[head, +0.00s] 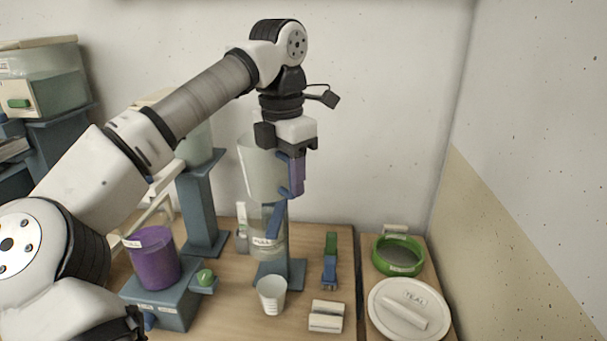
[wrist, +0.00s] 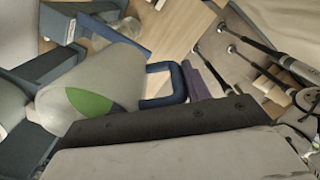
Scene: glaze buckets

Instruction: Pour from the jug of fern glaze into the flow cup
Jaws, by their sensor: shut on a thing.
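My gripper (head: 297,168) is shut on the blue handle (head: 285,192) of a pale translucent jug (head: 262,168). The jug hangs in the air at the middle of the head view, close to upright. In the wrist view the jug (wrist: 65,98) shows a green patch (wrist: 90,104), and its blue handle (wrist: 162,86) lies by my purple finger. Below the jug a clear vessel marked with a label (head: 264,243) stands at a blue-grey stand; the jug and handle partly hide it. A small pale cup (head: 271,296) stands in front. I cannot tell for certain which is the flow cup.
A purple bucket (head: 153,262) stands on a blue-grey block with a green knob (head: 205,277) at left. A green-and-blue tool (head: 330,262) and a pale block (head: 326,316) lie right. A green-rimmed sieve (head: 398,257) and a white lid (head: 410,308) sit by the right wall.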

